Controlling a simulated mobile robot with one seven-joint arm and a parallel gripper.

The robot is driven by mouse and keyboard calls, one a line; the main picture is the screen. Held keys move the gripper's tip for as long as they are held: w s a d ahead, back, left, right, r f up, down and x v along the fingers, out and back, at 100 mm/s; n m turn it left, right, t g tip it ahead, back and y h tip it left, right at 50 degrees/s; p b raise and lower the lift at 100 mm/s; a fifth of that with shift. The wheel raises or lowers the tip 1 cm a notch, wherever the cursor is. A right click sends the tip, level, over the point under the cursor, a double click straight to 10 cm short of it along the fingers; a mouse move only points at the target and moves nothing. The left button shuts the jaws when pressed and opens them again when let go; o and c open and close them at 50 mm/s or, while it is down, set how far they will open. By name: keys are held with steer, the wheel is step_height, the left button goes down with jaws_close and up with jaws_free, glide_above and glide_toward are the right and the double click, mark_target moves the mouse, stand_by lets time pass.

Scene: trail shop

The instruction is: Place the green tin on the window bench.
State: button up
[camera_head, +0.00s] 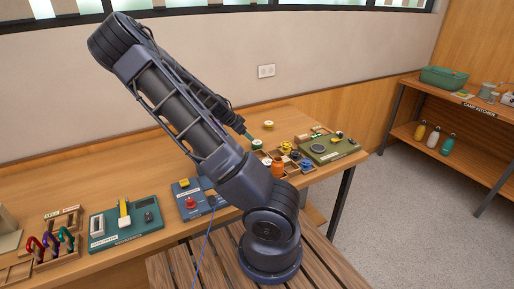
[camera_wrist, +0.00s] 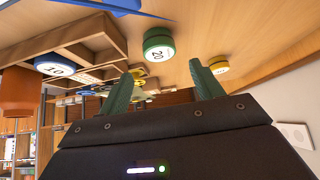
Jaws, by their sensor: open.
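The green tin (camera_head: 257,144), with a white lid marked 20, stands on the wooden window bench (camera_head: 100,172), near the compartment tray. It also shows in the wrist view (camera_wrist: 158,46), where the scene looks upside down. My gripper (camera_wrist: 160,72) is open, with its green fingers apart and nothing between them. The tin lies just beyond the fingertips, roughly in line with the gap. In the head view my gripper (camera_head: 245,136) is small, close to the tin and partly hidden by my arm.
A yellow tin (camera_head: 268,125) stands behind the green tin. A wooden compartment tray (camera_wrist: 100,40) with a blue tin (camera_wrist: 55,66) and an orange cylinder (camera_head: 278,166) is close by. A green board (camera_head: 328,150) lies to the right. Bench space at the back left is clear.

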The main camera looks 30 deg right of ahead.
mark_target(256, 142)
steer(key=shift+x, duration=4.95)
steer(key=shift+r, duration=0.1)
steer(key=c, duration=0.8)
